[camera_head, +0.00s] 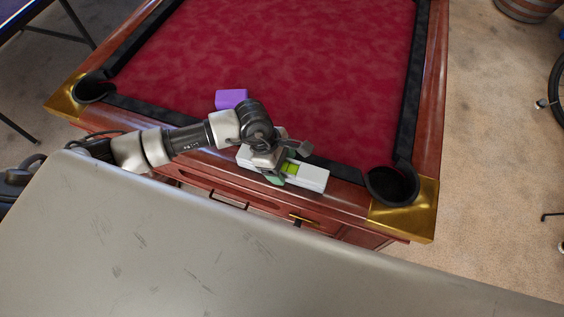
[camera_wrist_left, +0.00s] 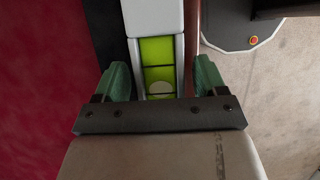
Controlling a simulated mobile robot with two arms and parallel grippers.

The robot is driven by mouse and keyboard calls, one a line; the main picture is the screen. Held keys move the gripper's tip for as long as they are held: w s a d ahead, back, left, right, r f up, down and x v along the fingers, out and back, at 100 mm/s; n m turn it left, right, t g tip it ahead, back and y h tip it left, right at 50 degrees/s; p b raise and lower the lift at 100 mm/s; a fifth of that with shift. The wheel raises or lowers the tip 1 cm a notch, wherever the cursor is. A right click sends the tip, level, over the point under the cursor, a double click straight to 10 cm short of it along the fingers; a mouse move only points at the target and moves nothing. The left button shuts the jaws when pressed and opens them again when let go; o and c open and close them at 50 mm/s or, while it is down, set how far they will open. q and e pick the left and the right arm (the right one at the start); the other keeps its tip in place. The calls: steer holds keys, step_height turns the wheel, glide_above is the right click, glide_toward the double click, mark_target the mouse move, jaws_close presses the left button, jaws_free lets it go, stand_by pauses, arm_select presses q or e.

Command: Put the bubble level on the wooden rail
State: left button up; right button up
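The bubble level, a long white bar (camera_head: 314,178) with a yellow-green vial window, lies along the wooden rail (camera_head: 345,194) at the near side of the red-felt table. In the left wrist view, the level (camera_wrist_left: 153,15) runs between the black cushion and a strip of brown wood. My left gripper (camera_head: 279,171) is over its middle. Its green fingers (camera_wrist_left: 162,78) stand on either side of the level, with a thin gap at the right one; they look open. The level's underside is hidden, so full contact with the rail cannot be seen. My right gripper is not in view.
A purple block (camera_head: 231,98) lies on the felt near the cushion, close behind my left wrist. A black corner pocket (camera_head: 391,185) with brass trim is to the right. The red felt (camera_head: 300,50) beyond is clear. A barrel (camera_head: 528,8) stands far right.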

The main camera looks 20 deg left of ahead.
arm_select(q)
steer(key=shift+r, duration=0.25)
steer(key=shift+a+r, duration=0.15)
steer(key=shift+r, duration=0.05)
steer(key=b+v, duration=0.2)
steer(key=v, duration=0.8)
steer(key=shift+a+r+b, duration=0.1)
steer(key=shift+r+b, duration=0.2)
steer(key=shift+b, duration=0.1)
steer(key=shift+a+r, duration=0.1)
steer(key=shift+r, duration=0.3)
